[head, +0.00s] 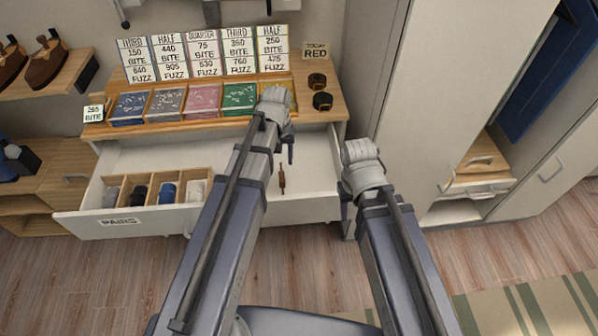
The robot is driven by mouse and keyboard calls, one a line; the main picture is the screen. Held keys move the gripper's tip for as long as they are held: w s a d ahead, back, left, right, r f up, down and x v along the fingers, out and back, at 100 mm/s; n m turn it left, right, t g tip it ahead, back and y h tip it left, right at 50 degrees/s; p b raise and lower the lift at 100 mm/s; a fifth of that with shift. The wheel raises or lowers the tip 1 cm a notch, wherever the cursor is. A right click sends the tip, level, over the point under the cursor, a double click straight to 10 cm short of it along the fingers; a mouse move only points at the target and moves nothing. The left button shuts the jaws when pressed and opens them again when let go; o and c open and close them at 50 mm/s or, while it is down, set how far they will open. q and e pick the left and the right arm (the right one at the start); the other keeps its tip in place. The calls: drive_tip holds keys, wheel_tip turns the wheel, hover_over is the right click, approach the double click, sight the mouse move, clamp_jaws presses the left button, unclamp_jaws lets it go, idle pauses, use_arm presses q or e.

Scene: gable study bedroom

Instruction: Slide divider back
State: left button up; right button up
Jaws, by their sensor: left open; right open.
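The drawer (130,228) labelled PAIRS is pulled open below the counter. A wooden divider (126,189) with several compartments sits at its front left, holding rolled dark, blue and pale items. My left gripper (288,151) is over the drawer, right of the divider and apart from it; my forearm hides part of the drawer between them. It is open, with its fingers mostly hidden behind my wrist. My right gripper (346,198) is open by the drawer's right end, its fingers largely hidden by my arm.
A small slim brown object (281,180) shows in the drawer under my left gripper. A tall cabinet (415,100) stands at the right. The drawer's back left is clear.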

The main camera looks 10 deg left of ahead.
sight(282, 177)
use_arm(q)
drive_tip(key=shift+s, duration=0.1)
drive_tip(key=shift+f+b, duration=0.95)
wheel_tip(282, 177, down, 6)
drive_tip(key=b, duration=0.6)
drive_tip(key=shift+r, duration=0.1)
clamp_jaws()
idle(0.5)
